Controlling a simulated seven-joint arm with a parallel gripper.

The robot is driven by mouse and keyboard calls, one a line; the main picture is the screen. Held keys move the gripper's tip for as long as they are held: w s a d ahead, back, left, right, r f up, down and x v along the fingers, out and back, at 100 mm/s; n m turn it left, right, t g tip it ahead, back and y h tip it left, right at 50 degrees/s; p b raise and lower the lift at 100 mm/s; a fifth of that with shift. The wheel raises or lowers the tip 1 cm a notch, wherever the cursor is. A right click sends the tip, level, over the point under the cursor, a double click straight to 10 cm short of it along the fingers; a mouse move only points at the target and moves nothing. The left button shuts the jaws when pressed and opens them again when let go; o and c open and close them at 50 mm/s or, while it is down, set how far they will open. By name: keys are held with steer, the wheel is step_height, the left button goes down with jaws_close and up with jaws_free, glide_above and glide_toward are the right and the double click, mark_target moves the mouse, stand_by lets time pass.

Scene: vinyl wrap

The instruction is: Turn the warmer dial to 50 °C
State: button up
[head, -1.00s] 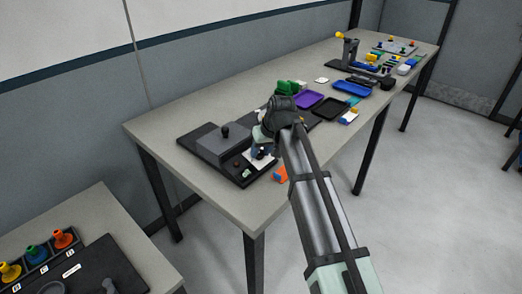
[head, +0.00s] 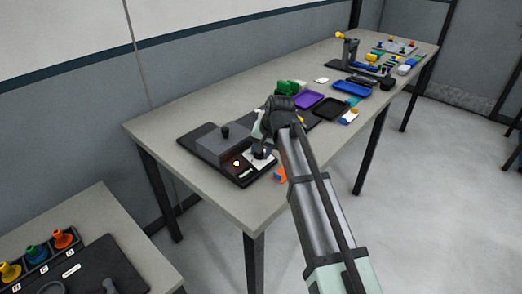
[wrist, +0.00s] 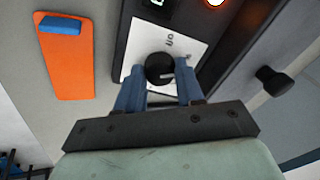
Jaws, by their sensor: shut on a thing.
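The warmer (head: 222,145) is a dark grey box with a black knob on its lid, set on a black base on the long table. Its dial (wrist: 160,68) is a round black knob with a pale pointer mark, on a white plate (wrist: 187,52) that reads "off". In the wrist view my gripper (wrist: 159,80) has its two blue fingers closed on either side of the dial. A green display (wrist: 157,3) and a lit red-orange lamp (wrist: 214,2) show at the top edge. The display's reading is cut off. In the head view my gripper partly covers the dial plate.
Purple (head: 308,99) and black trays (head: 331,108) and a green object (head: 290,88) stand farther along the table. A second table (head: 95,215) with coloured knobs is at lower left.

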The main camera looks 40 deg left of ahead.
stand_by(0.3)
steer(key=o, duration=1)
steer(key=v, duration=1.3)
steer(key=shift+d+r, duration=0.15)
steer(key=shift+r, duration=0.25)
